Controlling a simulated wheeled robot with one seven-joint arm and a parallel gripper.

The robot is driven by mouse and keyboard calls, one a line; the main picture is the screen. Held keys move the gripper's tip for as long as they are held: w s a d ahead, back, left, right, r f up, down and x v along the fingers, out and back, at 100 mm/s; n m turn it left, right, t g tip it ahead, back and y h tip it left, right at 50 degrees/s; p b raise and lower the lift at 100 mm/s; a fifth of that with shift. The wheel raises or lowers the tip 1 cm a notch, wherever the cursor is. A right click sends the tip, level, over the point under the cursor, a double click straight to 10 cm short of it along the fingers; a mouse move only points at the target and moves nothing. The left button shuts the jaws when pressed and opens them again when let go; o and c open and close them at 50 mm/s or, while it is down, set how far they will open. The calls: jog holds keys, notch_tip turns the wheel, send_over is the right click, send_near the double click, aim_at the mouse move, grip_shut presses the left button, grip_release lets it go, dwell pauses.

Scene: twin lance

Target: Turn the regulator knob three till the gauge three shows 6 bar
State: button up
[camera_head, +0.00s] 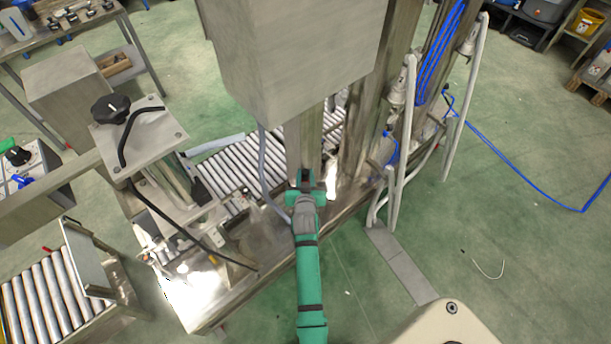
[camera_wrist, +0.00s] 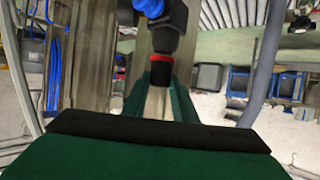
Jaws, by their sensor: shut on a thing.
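My gripper (camera_head: 306,186) is at the machine's upright post in the head view, below the large grey metal box. In the wrist view its green fingers (camera_wrist: 158,88) are shut on the regulator knob (camera_wrist: 161,73), a dark knob below a red ring. A black body (camera_wrist: 168,28) with a blue part (camera_wrist: 149,8) adjoins it. In the head view my gripper and arm mostly hide the knob. I cannot make out gauge three or its reading in either view, nor any number on the knob.
The grey box (camera_head: 290,70) hangs close above my gripper. A roller conveyor (camera_head: 235,175) lies behind and left. A thin grey hose (camera_head: 265,175) runs down just left of my gripper. A black knob (camera_head: 110,108) sits on a plate at left. Green floor is open at right.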

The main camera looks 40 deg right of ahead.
jog(key=o, duration=1.1)
jog(key=shift+c, duration=0.2)
jog(key=v, duration=1.1)
